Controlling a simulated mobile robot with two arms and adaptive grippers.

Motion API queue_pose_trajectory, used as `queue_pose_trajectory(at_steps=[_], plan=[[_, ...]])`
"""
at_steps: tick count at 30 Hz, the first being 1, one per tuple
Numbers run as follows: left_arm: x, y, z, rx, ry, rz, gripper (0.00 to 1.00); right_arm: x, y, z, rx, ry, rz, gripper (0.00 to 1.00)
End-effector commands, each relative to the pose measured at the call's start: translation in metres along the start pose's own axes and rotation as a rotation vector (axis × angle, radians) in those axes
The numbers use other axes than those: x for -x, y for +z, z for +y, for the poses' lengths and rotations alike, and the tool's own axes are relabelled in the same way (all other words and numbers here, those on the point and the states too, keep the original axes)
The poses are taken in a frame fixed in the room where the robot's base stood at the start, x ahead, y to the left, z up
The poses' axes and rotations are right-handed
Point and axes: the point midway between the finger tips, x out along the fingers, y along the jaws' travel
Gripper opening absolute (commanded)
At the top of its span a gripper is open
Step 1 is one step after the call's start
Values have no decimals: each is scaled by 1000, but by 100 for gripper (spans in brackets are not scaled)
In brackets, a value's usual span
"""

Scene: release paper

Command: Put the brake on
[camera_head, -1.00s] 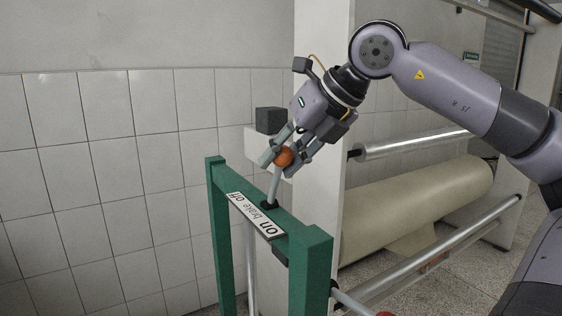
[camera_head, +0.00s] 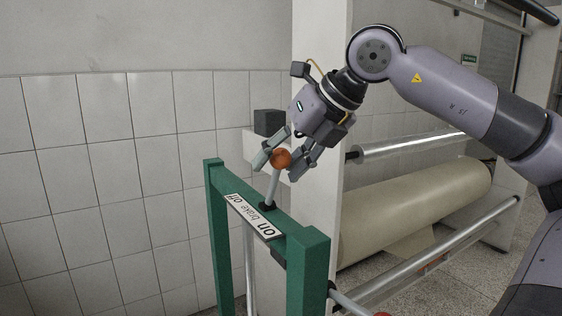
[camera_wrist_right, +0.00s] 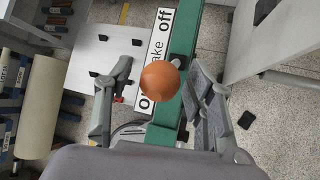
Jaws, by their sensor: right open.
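The brake lever (camera_head: 272,187) is a grey rod with an orange ball knob (camera_head: 281,158), standing on a green frame (camera_head: 222,180). It leans slightly right in the head view. A white "on brake off" label (camera_head: 253,217) lies along the frame's top, with "on" at the near end. My right gripper (camera_head: 279,164) is open, its fingers spread on either side of the knob, with visible gaps. In the right wrist view, the knob (camera_wrist_right: 160,79) sits between the fingers and hides part of the label. My left gripper is out of view.
A white post (camera_head: 318,60) stands just behind the gripper, with a dark box (camera_head: 269,122) beside it. A large paper roll (camera_head: 420,208) and metal bars lie at the right. A tiled wall (camera_head: 100,180) fills the left, with free room before it.

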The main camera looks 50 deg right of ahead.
Motion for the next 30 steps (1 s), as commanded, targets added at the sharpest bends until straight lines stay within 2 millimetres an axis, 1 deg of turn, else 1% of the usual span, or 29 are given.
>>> queue_pose_trajectory(at_steps=[5,8,11,18,21,25,30], plan=[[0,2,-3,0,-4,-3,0,2,1,0,0,0,-3,50],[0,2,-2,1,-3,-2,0,10,2,0,-1,1,-5,50],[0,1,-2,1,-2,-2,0,27,2,0,-1,0,-9,50],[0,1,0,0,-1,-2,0,79,2,0,-2,-1,-7,50],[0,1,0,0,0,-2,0,96,1,0,-2,0,-5,50],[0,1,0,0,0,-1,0,112,1,0,-1,-1,-3,50],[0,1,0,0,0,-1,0,120,0,0,-1,0,0,50]])
